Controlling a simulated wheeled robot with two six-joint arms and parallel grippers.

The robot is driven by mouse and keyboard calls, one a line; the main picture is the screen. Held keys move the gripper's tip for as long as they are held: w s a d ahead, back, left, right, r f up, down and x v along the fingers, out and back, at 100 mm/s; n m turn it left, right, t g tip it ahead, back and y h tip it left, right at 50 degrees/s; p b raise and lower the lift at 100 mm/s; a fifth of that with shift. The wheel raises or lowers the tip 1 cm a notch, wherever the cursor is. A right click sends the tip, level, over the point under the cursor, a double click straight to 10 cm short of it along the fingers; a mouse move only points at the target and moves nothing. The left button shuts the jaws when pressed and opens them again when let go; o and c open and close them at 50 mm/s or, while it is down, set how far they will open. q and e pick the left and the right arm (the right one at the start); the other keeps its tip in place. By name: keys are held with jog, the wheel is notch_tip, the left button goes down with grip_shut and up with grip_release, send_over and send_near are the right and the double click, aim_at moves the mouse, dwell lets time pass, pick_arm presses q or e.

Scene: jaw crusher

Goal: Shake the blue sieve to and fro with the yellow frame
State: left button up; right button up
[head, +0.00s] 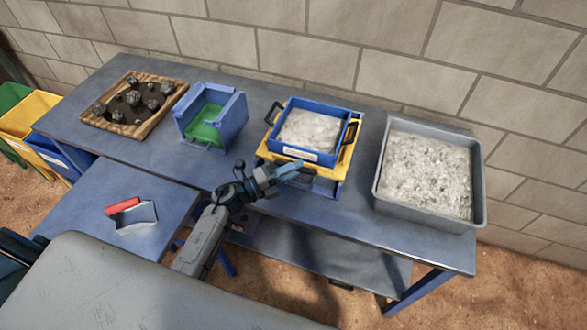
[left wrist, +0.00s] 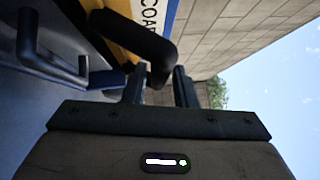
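The blue sieve (head: 289,151) stands on the table inside the yellow frame (head: 270,154), holding pale crushed stone (head: 310,130). Black handles show at its left and right sides. My left gripper (head: 292,169) is at the front of the sieve and frame. In the left wrist view its fingers (left wrist: 160,88) are apart, with a curved black handle (left wrist: 135,35) at and between their tips. Whether the fingers touch the handle is unclear. Yellow frame (left wrist: 110,32) and a white label with black letters (left wrist: 148,14) show behind it. My right gripper is not in view.
A grey tray of gravel (head: 378,190) stands right of the sieve. A blue box with green inside (head: 232,122) and a wooden tray of rocks (head: 140,130) stand left. A red-handled scoop (head: 135,215) lies on the lower table. A brick wall is behind.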

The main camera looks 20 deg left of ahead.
pick_arm(q)
jog(key=b+v, duration=0.4)
jog(key=v, duration=0.6)
jog(key=shift+s+a+b, duration=0.3)
jog(key=shift+b, duration=0.05)
pick_arm(e)
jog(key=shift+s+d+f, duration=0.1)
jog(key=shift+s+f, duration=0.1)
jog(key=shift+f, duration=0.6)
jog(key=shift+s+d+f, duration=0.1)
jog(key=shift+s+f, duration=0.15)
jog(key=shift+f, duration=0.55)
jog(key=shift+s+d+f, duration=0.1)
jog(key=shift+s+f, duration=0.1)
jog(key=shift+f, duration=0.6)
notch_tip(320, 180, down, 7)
jog(key=b, duration=0.7)
pick_arm(q)
jog(key=shift+w+a+p+x, duration=0.15)
jog(key=shift+p+x, duration=0.9)
jog(key=shift+x, duration=1.8)
jog(key=shift+w+a+p+x, duration=0.1)
jog(key=shift+p+x, duration=0.9)
jog(key=shift+x, duration=1.85)
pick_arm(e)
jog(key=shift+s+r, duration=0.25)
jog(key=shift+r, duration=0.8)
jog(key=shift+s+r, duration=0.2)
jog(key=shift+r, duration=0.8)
